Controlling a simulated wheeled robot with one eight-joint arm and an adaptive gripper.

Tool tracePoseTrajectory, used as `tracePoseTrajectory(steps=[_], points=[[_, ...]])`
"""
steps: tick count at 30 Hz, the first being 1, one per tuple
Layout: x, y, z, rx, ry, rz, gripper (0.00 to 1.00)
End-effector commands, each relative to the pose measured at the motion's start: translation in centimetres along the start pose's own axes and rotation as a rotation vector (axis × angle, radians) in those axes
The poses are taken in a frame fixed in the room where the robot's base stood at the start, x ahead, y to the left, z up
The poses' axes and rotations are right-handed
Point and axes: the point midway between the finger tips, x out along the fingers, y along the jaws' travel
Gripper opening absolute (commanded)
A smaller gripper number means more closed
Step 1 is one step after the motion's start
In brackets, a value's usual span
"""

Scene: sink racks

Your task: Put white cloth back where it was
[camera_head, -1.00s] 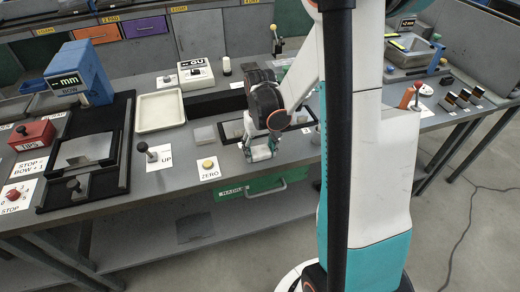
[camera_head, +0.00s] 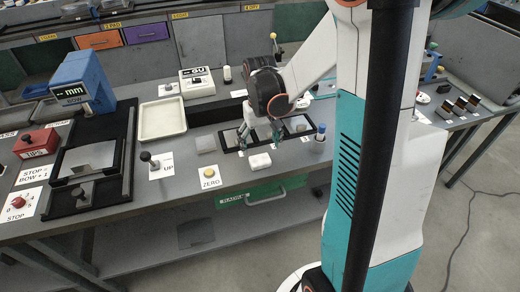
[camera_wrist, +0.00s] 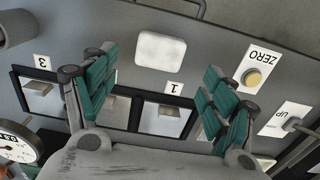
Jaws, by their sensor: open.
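The white cloth (camera_head: 258,162), a small pale rounded pad, lies flat on the grey bench just in front of a dark-framed rack (camera_head: 232,141). In the wrist view the white cloth (camera_wrist: 160,50) lies beside the rack (camera_wrist: 133,117), between the labels 3 and 1. My gripper (camera_head: 260,138) is open, its fingers apart above the rack, behind and above the cloth. In the wrist view my gripper (camera_wrist: 158,72) has its green-padded fingers spread with nothing between them. The cloth is clear of the fingers.
A yellow ZERO button (camera_head: 209,173) and an UP lever (camera_head: 151,162) are on the left. A blue-capped bottle (camera_head: 320,132) stands right. A cream tray (camera_head: 162,118) lies farther back.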

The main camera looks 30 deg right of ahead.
Motion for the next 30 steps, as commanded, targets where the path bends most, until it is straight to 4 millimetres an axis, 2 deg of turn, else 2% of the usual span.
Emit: tracePoseTrajectory(steps=[1, 3, 9, 30], points=[[-1.3, 0.0, 0.0, 0.000, 0.000, 0.000, 0.78], [-2.4, 0.0, 0.0, 0.000, 0.000, 0.000, 0.78], [-4.4, 0.0, 0.0, 0.000, 0.000, 0.000, 0.78], [-4.7, 0.0, 0.0, 0.000, 0.000, 0.000, 0.78]])
